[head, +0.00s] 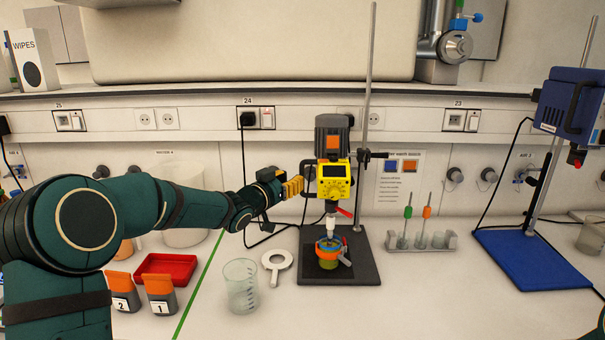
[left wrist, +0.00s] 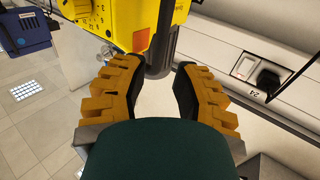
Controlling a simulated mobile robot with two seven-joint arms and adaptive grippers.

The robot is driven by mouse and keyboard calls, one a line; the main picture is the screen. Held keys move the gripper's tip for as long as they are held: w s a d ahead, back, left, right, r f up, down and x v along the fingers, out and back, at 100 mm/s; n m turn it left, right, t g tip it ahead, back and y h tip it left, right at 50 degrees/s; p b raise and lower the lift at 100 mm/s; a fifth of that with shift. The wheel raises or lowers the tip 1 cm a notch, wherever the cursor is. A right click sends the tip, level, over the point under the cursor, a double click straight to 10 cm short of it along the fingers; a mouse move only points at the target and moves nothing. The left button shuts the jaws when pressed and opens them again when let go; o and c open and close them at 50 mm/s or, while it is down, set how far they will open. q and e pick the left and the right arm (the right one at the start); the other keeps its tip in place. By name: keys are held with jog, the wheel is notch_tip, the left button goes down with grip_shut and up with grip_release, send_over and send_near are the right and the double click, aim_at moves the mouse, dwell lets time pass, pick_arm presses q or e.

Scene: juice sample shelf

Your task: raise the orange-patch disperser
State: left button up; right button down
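The orange-patch disperser (head: 333,182) has a yellow front with a dial and display, and a grey motor top with an orange patch. It hangs upright on a stand rod (head: 370,90) over a dark base plate. A dark handle (head: 306,178) sticks out on its left side and shows in the left wrist view (left wrist: 163,45). The white shaft points down towards a small vessel in a coloured ring holder (head: 329,252). My left gripper (head: 297,187) is beside the handle; its fingers (left wrist: 160,78) are open, with the handle just beyond or between their tips. My right gripper is out of view.
A rack (head: 421,240) with two coloured-top tools stands right. A blue disperser (head: 570,103) on its stand is farther right. A red tray (head: 166,268) and numbered containers (head: 160,293) sit left.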

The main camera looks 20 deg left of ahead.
aim_at(302, 194)
pick_arm(q)
jog(key=x, duration=0.6)
grip_shut()
